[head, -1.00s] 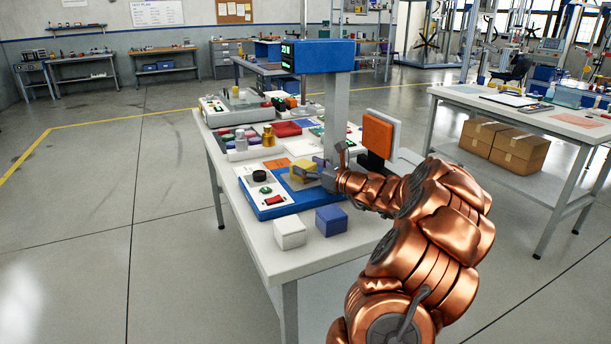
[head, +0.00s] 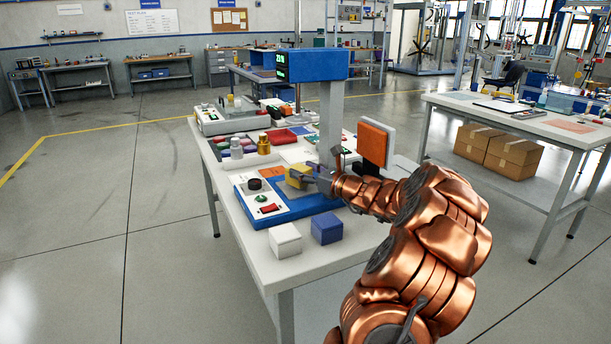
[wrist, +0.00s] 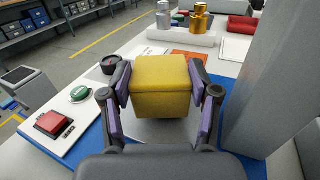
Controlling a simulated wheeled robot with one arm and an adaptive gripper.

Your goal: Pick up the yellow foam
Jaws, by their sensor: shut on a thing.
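The yellow foam (wrist: 160,86) is a block between the two purple-padded fingers of my gripper (wrist: 160,115) in the wrist view. The fingers are shut on its left and right sides. In the head view the foam (head: 298,177) shows at the tip of my gripper (head: 305,177), over the blue test stand (head: 285,212). A grey plate (wrist: 160,131) shows below the foam in the wrist view. I cannot tell exactly how large any gap beneath the foam is.
A white block (head: 285,240) and a blue block (head: 327,228) sit on the table's near part. A grey column (head: 331,120) rises close to my gripper. Silver and gold weights (head: 264,145) stand farther back. An orange-faced panel (head: 373,144) stands at the right.

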